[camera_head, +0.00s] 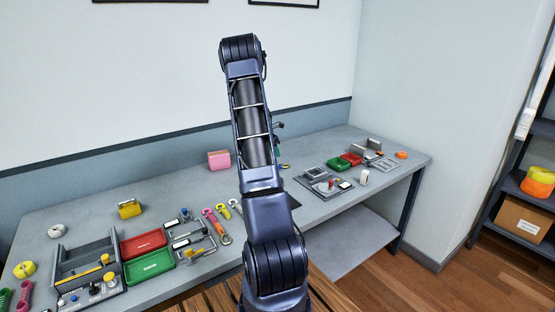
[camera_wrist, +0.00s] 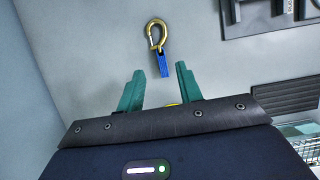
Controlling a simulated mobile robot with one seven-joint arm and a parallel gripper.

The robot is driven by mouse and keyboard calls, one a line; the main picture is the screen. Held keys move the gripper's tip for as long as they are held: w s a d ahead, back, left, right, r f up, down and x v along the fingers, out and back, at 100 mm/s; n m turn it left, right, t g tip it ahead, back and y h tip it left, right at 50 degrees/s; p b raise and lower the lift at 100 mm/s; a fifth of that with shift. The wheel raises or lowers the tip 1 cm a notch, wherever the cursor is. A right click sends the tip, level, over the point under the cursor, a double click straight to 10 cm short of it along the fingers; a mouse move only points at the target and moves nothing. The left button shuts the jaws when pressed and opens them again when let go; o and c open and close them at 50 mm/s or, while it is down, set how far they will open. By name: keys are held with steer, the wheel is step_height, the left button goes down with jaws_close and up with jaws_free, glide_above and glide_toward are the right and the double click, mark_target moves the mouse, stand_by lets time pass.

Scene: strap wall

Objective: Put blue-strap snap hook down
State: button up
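The blue-strap snap hook (camera_wrist: 158,42) shows in the wrist view, a gold hook with a short blue strap, lying on the grey surface. My gripper (camera_wrist: 160,72) is open, with its two teal fingers apart. The lower end of the blue strap is between or just ahead of the fingertips, with a visible gap to each finger. I cannot tell the height between the fingers and the hook. A bit of something yellow shows low between the fingers, mostly hidden. In the head view my arm hides the hook and most of my gripper.
The long grey table (camera_head: 330,150) stands against the wall. It bears a red tray (camera_head: 143,244), a green tray (camera_head: 150,265), a pink block (camera_head: 219,160) and a yellow block (camera_head: 129,209). In the wrist view a dark slotted panel (camera_wrist: 285,97) lies right of the hook.

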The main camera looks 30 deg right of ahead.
steer(key=s+a+r+m+t+y, duration=0.1)
steer(key=s+a+r+m, duration=0.3)
steer(key=s+a+r, duration=0.55)
steer(key=s+a+r+m+t+y, duration=0.1)
steer(key=s+a+r+m, duration=0.35)
steer(key=a+r, duration=0.9)
steer(key=s+a+r+m+t+y, duration=0.1)
steer(key=s+a+m, duration=0.3)
steer(key=s+a, duration=0.5)
steer(key=s+a+r+m+t+y, duration=0.1)
steer(key=s+a+m, duration=0.4)
steer(key=s+a, duration=0.5)
steer(key=s, duration=0.7)
steer(key=shift+a+r+t+y, duration=0.15)
steer(key=shift+a+t+y, duration=0.1)
steer(key=shift+t+y, duration=0.05)
steer(key=shift+m, duration=0.25)
